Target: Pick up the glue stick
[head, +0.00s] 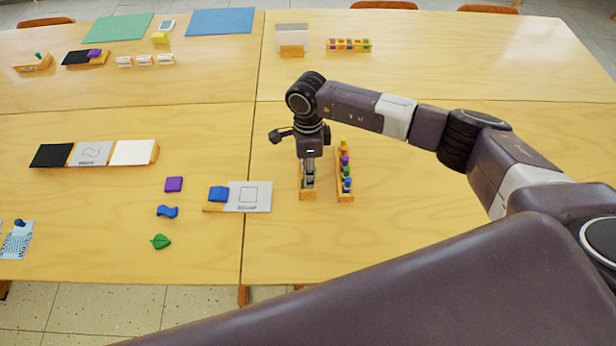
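My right gripper (309,178) points straight down over a narrow wooden holder (307,196) near the front middle of the table. Its fingers reach into or just above the holder and hide most of what is in it. Whether the fingers are open or shut on something is too small to tell. I cannot clearly make out a glue stick; a small greenish item shows by the fingertips. Just right of the gripper stands a wooden rack (345,197) with several coloured pieces. My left gripper is not in view.
Left of the gripper lie a card with a square outline (255,197), a blue block (219,194), a purple block (174,184), a blue wavy piece (167,212) and a green leaf piece (160,241). A multicoloured strip (349,45) lies farther back. The table's right side looks clear.

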